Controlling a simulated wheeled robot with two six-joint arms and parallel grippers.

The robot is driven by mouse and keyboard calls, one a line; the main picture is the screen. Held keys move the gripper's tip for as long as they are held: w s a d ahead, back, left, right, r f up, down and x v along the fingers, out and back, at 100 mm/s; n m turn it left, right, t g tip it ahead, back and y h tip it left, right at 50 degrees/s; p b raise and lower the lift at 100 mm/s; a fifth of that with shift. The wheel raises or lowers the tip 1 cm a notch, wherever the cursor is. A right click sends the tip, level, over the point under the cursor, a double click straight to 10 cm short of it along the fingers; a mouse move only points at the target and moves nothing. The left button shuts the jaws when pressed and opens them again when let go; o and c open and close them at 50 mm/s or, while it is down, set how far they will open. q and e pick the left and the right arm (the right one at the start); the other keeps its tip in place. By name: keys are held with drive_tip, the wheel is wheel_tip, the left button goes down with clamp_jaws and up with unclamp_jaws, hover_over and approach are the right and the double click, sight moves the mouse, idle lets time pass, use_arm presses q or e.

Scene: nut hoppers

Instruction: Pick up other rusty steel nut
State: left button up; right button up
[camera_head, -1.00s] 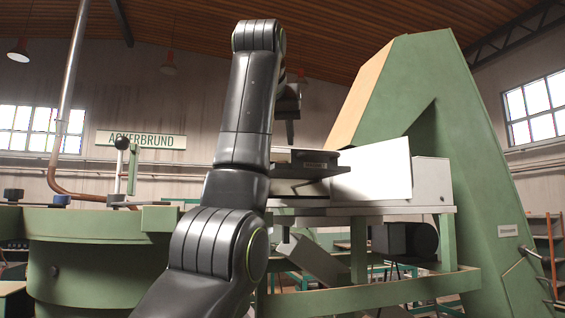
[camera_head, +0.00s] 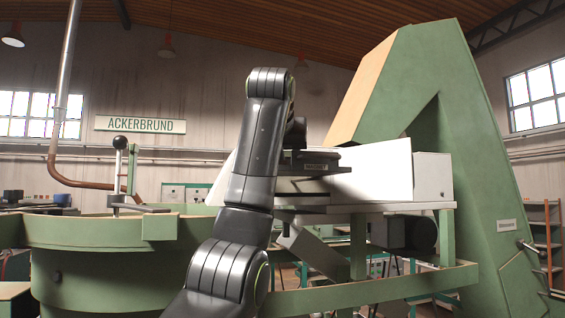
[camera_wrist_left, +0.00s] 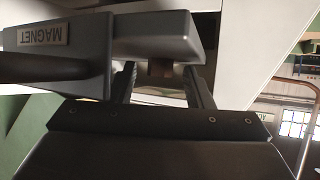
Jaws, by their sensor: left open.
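A small brown, rusty-looking piece (camera_wrist_left: 160,68), probably the steel nut, shows in the left wrist view at the edge of a dark bar of the magnet unit. Most of it is hidden by the bar. My left gripper (camera_wrist_left: 162,76) is open, with one finger on each side of the brown piece; I cannot tell whether either touches it. The magnet unit (camera_wrist_left: 80,45) with its MAGNET label fills the upper left there. In the head view it (camera_head: 322,160) sits behind my left arm, which mostly hides the gripper. The nut cannot be made out there. My right gripper is not in view.
A pale panel (camera_head: 378,170) and a grey box (camera_head: 433,177) stand right of the magnet unit. A tall green frame (camera_head: 440,130) rises at the right. A round green hopper (camera_head: 105,265) with a lever stands at the left. A green rail crosses low in front.

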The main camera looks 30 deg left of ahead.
use_arm(q)
drive_tip(key=shift+s, duration=0.1)
drive_tip(key=shift+d, duration=0.1)
drive_tip(key=shift+c, duration=1)
clamp_jaws()
drive_tip(key=shift+r, duration=0.1)
